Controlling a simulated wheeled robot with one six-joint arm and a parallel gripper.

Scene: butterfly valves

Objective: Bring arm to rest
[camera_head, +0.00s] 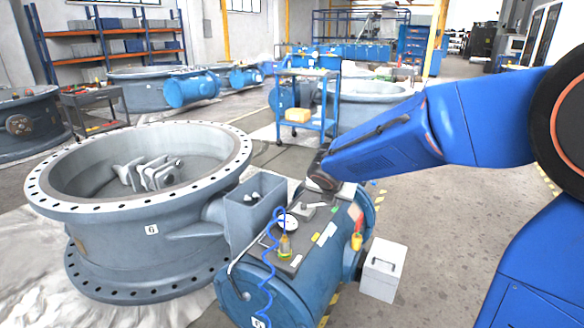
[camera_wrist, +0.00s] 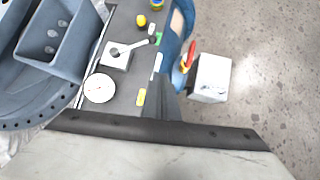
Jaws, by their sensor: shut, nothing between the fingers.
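My blue arm (camera_head: 420,128) reaches in from the right in the head view. My gripper (camera_head: 323,180) is at its left end, above the right part of the blue cylindrical actuator (camera_head: 285,300). In the wrist view the gripper's dark grey fingers (camera_wrist: 167,104) show as a narrow shape near the middle and look shut, with nothing visible held. Part of my wrist fills the bottom of that view. The gripper appears above the dark top plate of the actuator; I cannot tell the exact gap.
A large grey valve ring (camera_head: 150,232) stands at left. A round gauge (camera_head: 288,222), which also shows in the wrist view (camera_wrist: 100,88), and small tools lie on the actuator's top. A white box (camera_head: 382,270) stands at its right. Open floor (camera_head: 450,215) lies further right.

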